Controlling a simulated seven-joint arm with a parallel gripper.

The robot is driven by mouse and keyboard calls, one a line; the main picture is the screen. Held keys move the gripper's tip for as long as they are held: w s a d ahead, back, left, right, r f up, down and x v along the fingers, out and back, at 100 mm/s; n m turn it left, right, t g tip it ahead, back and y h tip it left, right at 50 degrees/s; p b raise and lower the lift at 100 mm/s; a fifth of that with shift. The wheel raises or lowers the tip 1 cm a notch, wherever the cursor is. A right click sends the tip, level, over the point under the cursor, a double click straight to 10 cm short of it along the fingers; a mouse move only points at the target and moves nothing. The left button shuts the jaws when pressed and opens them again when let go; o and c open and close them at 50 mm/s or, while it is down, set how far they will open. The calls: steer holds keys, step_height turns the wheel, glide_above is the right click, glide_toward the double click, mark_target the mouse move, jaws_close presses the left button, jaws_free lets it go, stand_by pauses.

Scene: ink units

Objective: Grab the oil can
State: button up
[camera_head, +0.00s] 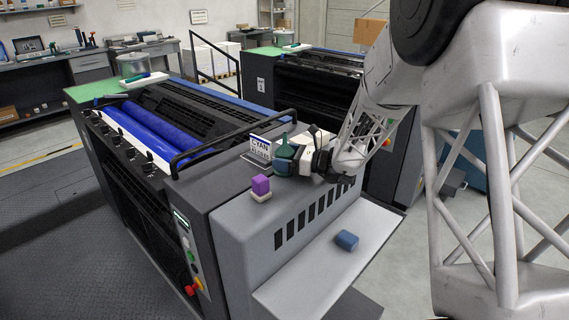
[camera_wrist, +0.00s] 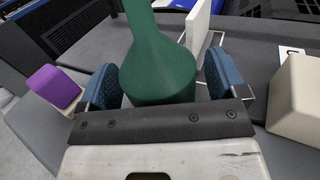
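The oil can (camera_wrist: 158,72) is dark green, with a wide round body that narrows to a neck. It stands upright on top of the grey machine, and in the head view the can (camera_head: 281,152) is partly covered by my gripper (camera_head: 287,163). In the wrist view my gripper (camera_wrist: 161,84) has its two blue-padded fingers on either side of the can's body. A small gap shows at the right finger; the left finger is very close to the can, and I cannot tell whether it touches. The can's base is hidden behind the gripper's palm.
A purple block on a pale block (camera_head: 260,188) lies left of the can. A white CYAN sign (camera_head: 260,148) stands close behind it. A beige block (camera_wrist: 297,100) is right of the gripper. A blue block (camera_head: 346,240) lies on the lower shelf (camera_head: 310,270), otherwise clear.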

mark_target(289, 147)
steer(key=c, duration=1.1)
steer(key=shift+r, duration=0.15)
steer(key=shift+r, duration=1.4)
steer(key=shift+s+r, duration=0.15)
steer(key=shift+r, duration=0.2)
steer(key=s+d, duration=0.1)
steer(key=s, duration=0.4)
steer(key=s+d+r, duration=0.1)
steer(key=s, duration=0.4)
steer(key=s+d, duration=0.1)
steer(key=s, duration=0.4)
steer(key=shift+s+r, duration=0.15)
steer(key=shift+s, duration=0.05)
